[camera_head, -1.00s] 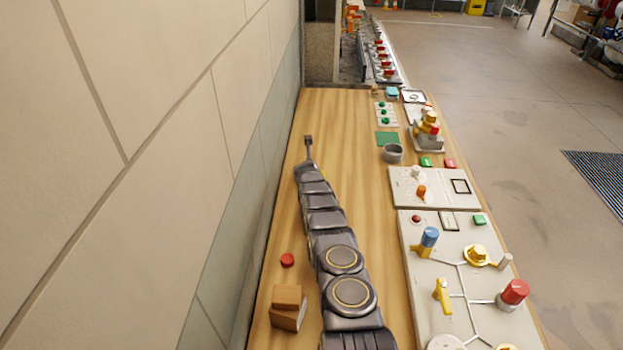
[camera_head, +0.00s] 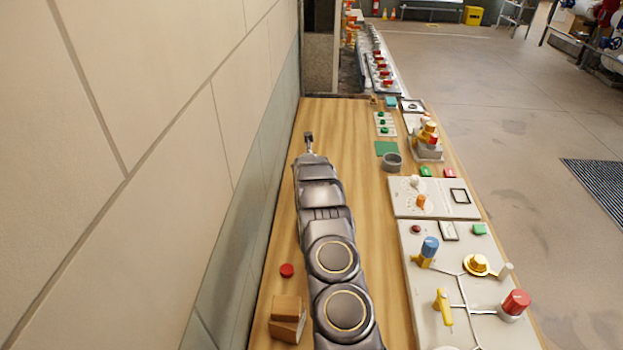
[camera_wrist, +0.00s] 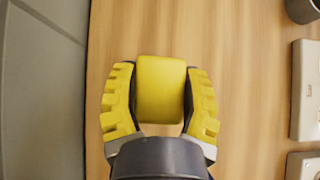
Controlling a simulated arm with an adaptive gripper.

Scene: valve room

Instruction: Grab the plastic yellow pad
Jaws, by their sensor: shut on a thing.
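The yellow pad (camera_wrist: 161,88) is a smooth, rounded block between the two yellow ridged fingers of my gripper (camera_wrist: 160,95) in the wrist view. Both fingertips press against its sides, so the gripper is shut on it. Bare wood shows behind it; I cannot tell how high it is held. In the head view, my gripper (camera_head: 308,138) is small at the far end of the arm, over the left part of the table, and the pad cannot be made out there.
The wooden table (camera_head: 350,130) is clear around the gripper. A tiled wall (camera_head: 150,150) runs close along the left. A grey cup (camera_head: 392,162), a green square (camera_head: 386,148) and valve panels (camera_head: 435,197) stand to the right. A red disc (camera_head: 287,270) and wooden blocks (camera_head: 287,318) lie nearer.

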